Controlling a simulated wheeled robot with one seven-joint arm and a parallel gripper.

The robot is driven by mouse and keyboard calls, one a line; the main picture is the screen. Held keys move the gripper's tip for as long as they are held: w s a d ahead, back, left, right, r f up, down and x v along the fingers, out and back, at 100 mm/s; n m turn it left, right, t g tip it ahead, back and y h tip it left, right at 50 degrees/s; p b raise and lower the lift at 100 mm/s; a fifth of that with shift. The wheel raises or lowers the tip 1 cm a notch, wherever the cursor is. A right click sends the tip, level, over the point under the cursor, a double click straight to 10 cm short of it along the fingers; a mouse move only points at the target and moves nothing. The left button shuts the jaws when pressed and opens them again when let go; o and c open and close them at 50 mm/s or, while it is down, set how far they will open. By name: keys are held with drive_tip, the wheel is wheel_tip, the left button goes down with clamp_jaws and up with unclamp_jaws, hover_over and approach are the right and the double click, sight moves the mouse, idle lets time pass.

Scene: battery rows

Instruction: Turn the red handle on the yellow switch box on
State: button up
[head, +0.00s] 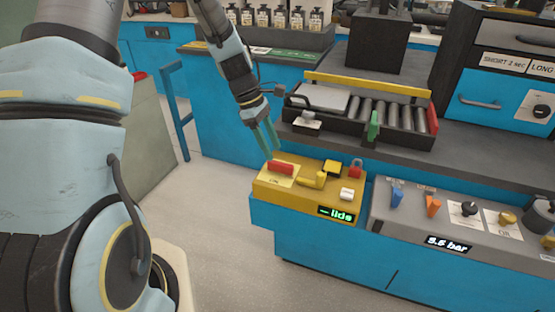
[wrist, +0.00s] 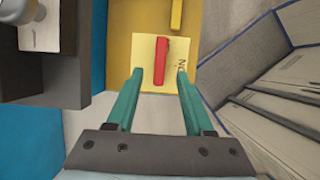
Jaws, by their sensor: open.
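The yellow switch box (head: 299,205) sits at the left end of the blue bench. Its red handle (head: 281,168) lies on a pale label plate at the box's left side. In the wrist view the red handle (wrist: 160,61) stands upright in the picture on the pale plate, with part of a word beside it. My gripper (head: 265,146) is just above and to the left of the handle, pointing down. In the wrist view my gripper (wrist: 158,78) is open, its two green fingers apart on either side of the handle's lower end.
On the same box are a yellow lever (head: 314,181), a red padlock (head: 355,169), a white switch (head: 347,194) and a lit green display (head: 339,214). A roller conveyor (head: 385,116) stands behind. A grey control panel (head: 460,225) lies to the right. The floor at left is clear.

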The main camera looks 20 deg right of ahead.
sight(278, 163)
drive_tip(key=shift+p+x, duration=0.35)
drive_tip(key=shift+x, duration=2.2)
drive_tip(key=shift+a, duration=0.1)
clamp_jaws()
